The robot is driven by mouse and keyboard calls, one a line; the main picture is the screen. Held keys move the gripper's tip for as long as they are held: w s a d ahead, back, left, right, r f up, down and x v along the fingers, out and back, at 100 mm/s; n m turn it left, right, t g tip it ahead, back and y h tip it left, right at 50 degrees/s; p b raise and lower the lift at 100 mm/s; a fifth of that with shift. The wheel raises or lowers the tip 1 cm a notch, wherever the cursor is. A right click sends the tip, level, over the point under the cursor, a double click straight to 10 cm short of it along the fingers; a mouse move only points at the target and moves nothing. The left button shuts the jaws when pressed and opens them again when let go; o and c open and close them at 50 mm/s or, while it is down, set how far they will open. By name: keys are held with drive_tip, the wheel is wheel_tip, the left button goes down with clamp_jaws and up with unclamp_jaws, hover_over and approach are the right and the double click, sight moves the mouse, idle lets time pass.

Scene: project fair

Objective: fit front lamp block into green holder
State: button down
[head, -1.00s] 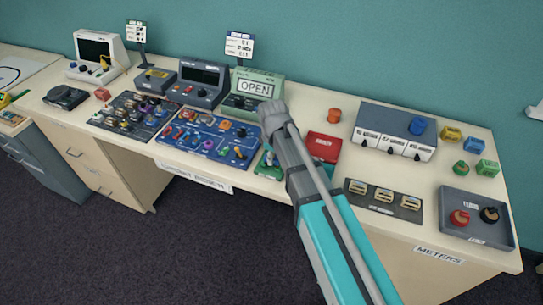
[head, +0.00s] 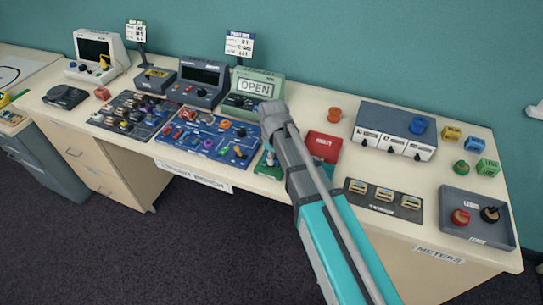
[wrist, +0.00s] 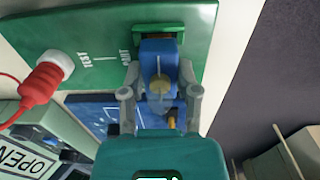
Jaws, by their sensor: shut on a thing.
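In the wrist view my gripper (wrist: 159,70) is shut on a blue lamp block (wrist: 158,51) with a clear, yellowish bulb on it. The block's far end meets or overlaps the green holder (wrist: 175,29), a raised slot on a green board (wrist: 85,25) marked TEST and OUT. I cannot tell how deep the block sits, as it covers part of the slot. In the head view my arm hides the gripper tip and the block; part of the green board (head: 264,164) shows just left of the arm.
A red plug (wrist: 44,83) with a red cable stands on the green board. In the head view a blue parts board (head: 207,139) lies to the left, a red box (head: 322,147) to the right, and the OPEN device (head: 254,92) behind. The desk's front edge is close.

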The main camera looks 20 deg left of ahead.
drive_tip(key=shift+f+b, duration=0.5)
drive_tip(key=shift+f, duration=0.05)
idle(0.7)
drive_tip(key=shift+c, duration=1.3)
unclamp_jaws()
drive_tip(key=shift+o, duration=1.3)
drive_tip(key=shift+r, duration=0.1)
drive_tip(key=shift+r+p, duration=3.95)
drive_tip(key=shift+p, duration=0.05)
